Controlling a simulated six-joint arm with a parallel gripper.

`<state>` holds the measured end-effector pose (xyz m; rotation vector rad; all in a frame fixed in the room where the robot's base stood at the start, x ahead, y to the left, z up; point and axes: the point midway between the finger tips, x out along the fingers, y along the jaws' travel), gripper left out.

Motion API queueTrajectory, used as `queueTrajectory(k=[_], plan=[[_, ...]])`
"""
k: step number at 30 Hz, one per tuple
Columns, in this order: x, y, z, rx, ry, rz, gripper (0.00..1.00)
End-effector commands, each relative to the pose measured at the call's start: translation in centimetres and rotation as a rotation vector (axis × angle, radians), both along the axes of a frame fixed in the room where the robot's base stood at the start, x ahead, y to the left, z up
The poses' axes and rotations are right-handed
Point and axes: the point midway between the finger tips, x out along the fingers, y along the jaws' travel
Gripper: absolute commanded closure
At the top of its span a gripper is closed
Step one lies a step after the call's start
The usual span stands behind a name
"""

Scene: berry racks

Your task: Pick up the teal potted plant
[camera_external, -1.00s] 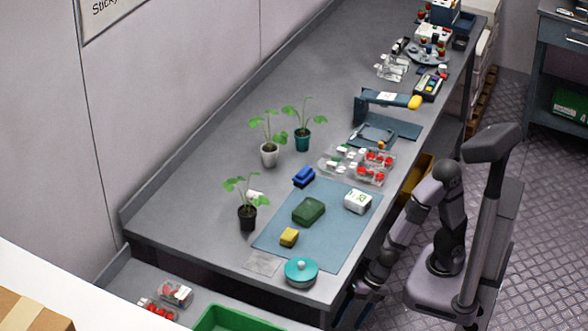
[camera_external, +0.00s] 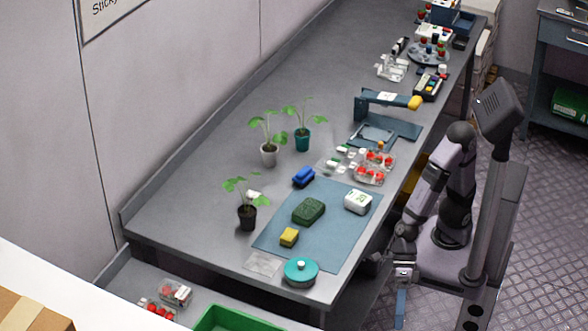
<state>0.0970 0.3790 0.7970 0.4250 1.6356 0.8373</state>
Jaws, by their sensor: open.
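The teal potted plant (camera_external: 303,141) stands upright on the grey bench, towards the wall, with green leaves on thin stems above its pot. A white potted plant (camera_external: 268,156) stands close to its left. A black potted plant (camera_external: 247,218) stands farther left and nearer the front. My gripper (camera_external: 403,276) is off the bench's right edge, low beside it and well away from the teal pot. It looks empty, and its fingers are small and hard to make out.
Clear berry packs (camera_external: 369,175) and a blue block (camera_external: 303,177) lie between the bench edge and the plants. A teal lidded dish (camera_external: 301,272) sits at the near corner.

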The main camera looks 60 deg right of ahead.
Motion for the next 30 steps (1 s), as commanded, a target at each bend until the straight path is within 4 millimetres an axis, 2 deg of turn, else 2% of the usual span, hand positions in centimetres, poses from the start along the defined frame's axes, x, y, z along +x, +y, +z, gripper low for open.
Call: queueTrajectory(k=[1, 3, 8, 11, 12, 14, 20, 23, 27, 30], plan=[[1.8, 0.6, 2.5, 0.043, 0.002, -0.067, 0.34], [4.1, 1.1, 5.1, 0.100, 0.007, -0.157, 0.34], [8.9, 1.5, 10.6, 0.216, 0.017, -0.340, 0.34], [12.2, 0.9, 14.1, 0.276, 0.026, -0.470, 0.34], [14.1, 0.4, 15.9, 0.297, 0.033, -0.545, 0.34], [16.8, -0.8, 17.6, 0.307, 0.051, -0.660, 0.34], [23.8, -5.9, 20.4, 0.262, 0.132, -1.028, 0.34], [26.9, -9.7, 21.4, 0.218, 0.196, -1.248, 0.34], [30.0, -16.4, 22.7, 0.147, 0.310, -1.592, 0.34], [30.9, -21.3, 23.5, 0.097, 0.408, -1.836, 0.34]])
